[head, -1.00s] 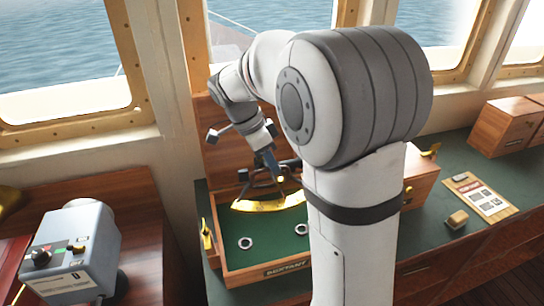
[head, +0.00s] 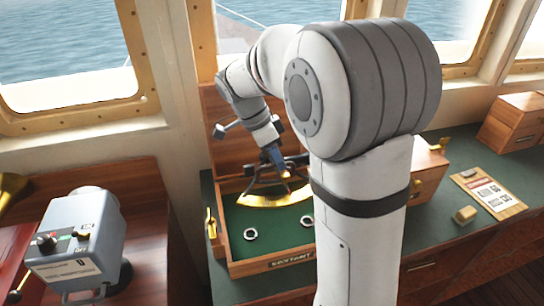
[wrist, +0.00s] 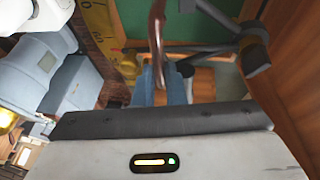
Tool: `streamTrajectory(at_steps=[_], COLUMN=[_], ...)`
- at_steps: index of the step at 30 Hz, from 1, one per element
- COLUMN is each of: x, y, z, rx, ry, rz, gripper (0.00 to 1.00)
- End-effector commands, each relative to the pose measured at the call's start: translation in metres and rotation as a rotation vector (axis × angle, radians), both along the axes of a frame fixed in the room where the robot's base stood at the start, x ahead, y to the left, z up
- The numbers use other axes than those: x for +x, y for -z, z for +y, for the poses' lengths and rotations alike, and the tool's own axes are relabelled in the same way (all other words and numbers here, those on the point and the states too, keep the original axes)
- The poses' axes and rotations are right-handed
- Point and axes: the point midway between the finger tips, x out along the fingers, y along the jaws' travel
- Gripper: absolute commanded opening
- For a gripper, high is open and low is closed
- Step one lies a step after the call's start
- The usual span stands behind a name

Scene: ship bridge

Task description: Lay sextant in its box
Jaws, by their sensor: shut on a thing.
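The sextant, with a gold arc (head: 272,201) and a dark frame, hangs over the back part of its open box. My gripper (head: 277,160) is shut on the sextant from above. In the wrist view the blue fingers (wrist: 162,88) meet at its brown handle (wrist: 157,28), and part of the gold arc (wrist: 98,30) shows at upper left. The wooden box (head: 292,260) has a green lining with two pale rings and a "SEXTANT" label in front; its lid stands raised behind. My arm hides the box's right side. I cannot tell whether the sextant touches the lining.
A grey device with knobs (head: 80,240) stands on the left console. On the green counter to the right are a clipboard (head: 488,192), a small tan block (head: 465,215) and a wooden case (head: 512,122). Windows rise behind the box.

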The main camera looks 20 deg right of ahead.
Motion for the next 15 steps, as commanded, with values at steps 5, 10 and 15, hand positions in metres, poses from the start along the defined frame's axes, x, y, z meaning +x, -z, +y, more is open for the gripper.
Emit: streamTrajectory(at_steps=[5, 10, 15], x=[0.000, 0.000, 0.000], y=[0.018, 0.032, 0.048], z=[0.000, -0.001, -0.001], rx=[-0.001, -0.001, -0.001], ry=[0.000, 0.000, 0.000], rz=[-0.001, 0.000, -0.001], gripper=[0.00, 0.00, 0.00])
